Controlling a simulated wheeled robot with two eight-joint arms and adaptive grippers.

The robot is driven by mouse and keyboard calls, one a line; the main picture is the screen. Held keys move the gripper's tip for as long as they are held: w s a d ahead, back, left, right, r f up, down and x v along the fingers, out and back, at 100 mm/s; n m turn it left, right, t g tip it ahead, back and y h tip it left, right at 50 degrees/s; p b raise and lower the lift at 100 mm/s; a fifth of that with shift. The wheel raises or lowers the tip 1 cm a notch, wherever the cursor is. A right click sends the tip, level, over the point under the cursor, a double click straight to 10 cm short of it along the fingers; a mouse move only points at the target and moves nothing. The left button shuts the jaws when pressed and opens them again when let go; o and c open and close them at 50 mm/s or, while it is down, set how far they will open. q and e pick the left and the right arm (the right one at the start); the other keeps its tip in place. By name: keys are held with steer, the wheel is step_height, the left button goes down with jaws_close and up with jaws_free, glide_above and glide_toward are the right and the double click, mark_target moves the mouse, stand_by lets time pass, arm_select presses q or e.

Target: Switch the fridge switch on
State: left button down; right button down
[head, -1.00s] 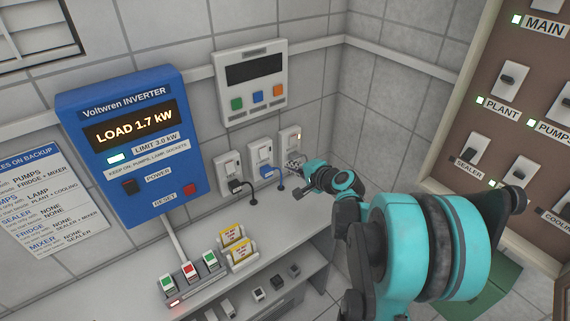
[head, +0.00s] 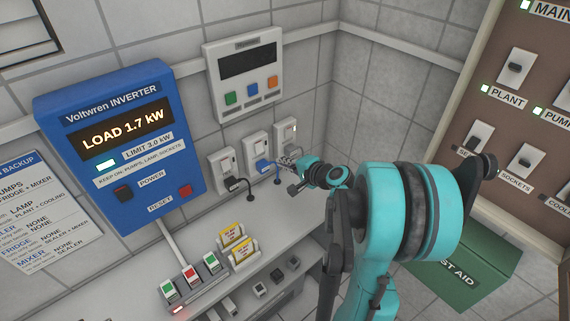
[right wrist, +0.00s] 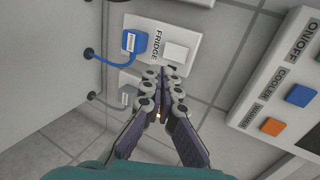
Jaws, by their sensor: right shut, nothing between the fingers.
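The fridge socket (head: 254,146) is the middle of three wall sockets and has a blue plug (head: 263,167) in its lower part. In the right wrist view its FRIDGE label (right wrist: 158,45) lies between the blue plug (right wrist: 134,41) and a pale rocker, the fridge switch (right wrist: 177,52). No light shows on this switch. My right gripper (head: 286,161) is shut and empty in front of the sockets. In the right wrist view its fingertips (right wrist: 168,76) are by the lower edge of the fridge plate, close to the switch; I cannot tell whether they touch. My left gripper is out of view.
A control panel (head: 245,70) with coloured buttons hangs above. The blue inverter (head: 120,140) reads LOAD 1.7 kW. A counter (head: 280,225) lies below.

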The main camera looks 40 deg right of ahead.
mark_target(260, 149)
steer(key=shift+w+r+b+x, duration=0.1)
steer(key=shift+r+b+x, duration=0.15)
steer(key=shift+x, duration=1.45)
steer(key=shift+w+r+b+x, duration=0.1)
steer(key=shift+b+x, duration=0.25)
steer(key=shift+x, duration=1.3)
steer(key=shift+w+r+b+x, duration=0.1)
steer(key=shift+r+b+x, duration=0.15)
steer(key=shift+x, duration=1.45)
steer(key=shift+f, duration=0.1)
steer(key=shift+w+f+b, duration=0.2)
steer(key=shift+w+b, duration=0.1)
steer(key=shift+b, duration=0.1)
steer(key=shift+r, duration=0.1)
steer(key=shift+r+p, duration=0.6)
steer(key=shift+r, duration=0.2)
